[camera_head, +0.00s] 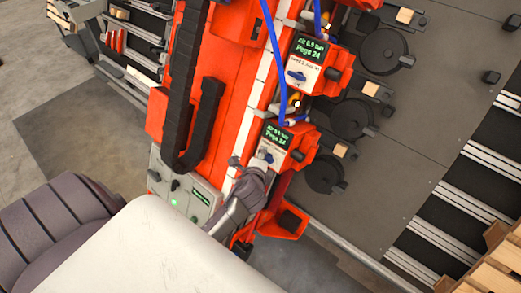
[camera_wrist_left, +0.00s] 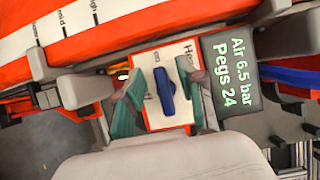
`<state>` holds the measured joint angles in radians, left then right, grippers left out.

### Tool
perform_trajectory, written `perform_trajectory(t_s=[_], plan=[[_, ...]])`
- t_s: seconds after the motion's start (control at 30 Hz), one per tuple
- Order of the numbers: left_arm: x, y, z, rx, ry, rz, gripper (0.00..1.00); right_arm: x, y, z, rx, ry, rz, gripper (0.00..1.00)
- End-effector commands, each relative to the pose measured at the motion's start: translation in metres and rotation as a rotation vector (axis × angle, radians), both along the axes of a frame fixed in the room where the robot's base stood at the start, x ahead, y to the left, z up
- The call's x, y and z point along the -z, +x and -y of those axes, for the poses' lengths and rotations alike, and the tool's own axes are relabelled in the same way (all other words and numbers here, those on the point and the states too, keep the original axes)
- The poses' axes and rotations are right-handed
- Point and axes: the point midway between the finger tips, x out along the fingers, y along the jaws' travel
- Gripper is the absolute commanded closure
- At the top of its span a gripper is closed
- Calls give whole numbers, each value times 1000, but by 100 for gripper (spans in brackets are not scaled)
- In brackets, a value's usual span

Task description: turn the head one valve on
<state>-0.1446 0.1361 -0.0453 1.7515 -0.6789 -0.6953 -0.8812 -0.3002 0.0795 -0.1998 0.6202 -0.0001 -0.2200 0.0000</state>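The nearer red head carries a white plate with a small blue valve handle (camera_head: 266,156) below a green-lettered display (camera_head: 278,136). In the left wrist view the blue handle (camera_wrist_left: 165,91) stands nearly upright in the picture on its white plate (camera_wrist_left: 155,62). The plate's lettering is partly hidden. My left gripper (camera_head: 252,176) reaches in from the lower left to this plate. In the wrist view its two green-padded fingers (camera_wrist_left: 158,98) are open, one on each side of the handle, with a gap to it on both sides. My right gripper is in neither view.
A second red head with its own display (camera_head: 310,48) and blue valve handle (camera_head: 296,76) stands farther up. Blue hoses (camera_head: 274,45) hang close by. A grey control box (camera_head: 185,188) with a green light is left of the gripper. Black round parts (camera_head: 352,118) lie to the right.

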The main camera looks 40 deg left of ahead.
Motion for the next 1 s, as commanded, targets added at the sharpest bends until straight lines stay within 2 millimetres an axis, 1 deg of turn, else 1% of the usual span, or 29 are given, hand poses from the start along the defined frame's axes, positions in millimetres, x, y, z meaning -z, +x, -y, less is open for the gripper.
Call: perform_trajectory(t_s=[0.2, 0.33, 0.47, 0.7, 0.8, 0.9, 1.0], plan=[[0, -1, 1, 2, 1, -1, 61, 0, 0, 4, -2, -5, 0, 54], [-4, -10, 6, 3, 1, -1, 61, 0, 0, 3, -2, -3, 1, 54], [-14, -30, 15, 2, 0, -1, 61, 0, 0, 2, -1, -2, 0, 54], [-36, -71, 36, 1, -2, -1, 61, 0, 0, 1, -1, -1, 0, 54], [-42, -84, 42, 1, -2, -2, 61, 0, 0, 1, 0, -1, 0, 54], [-47, -93, 47, 0, -1, -2, 61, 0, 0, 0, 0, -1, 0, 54], [-50, -97, 48, 0, 1, 0, 61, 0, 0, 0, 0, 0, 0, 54]])
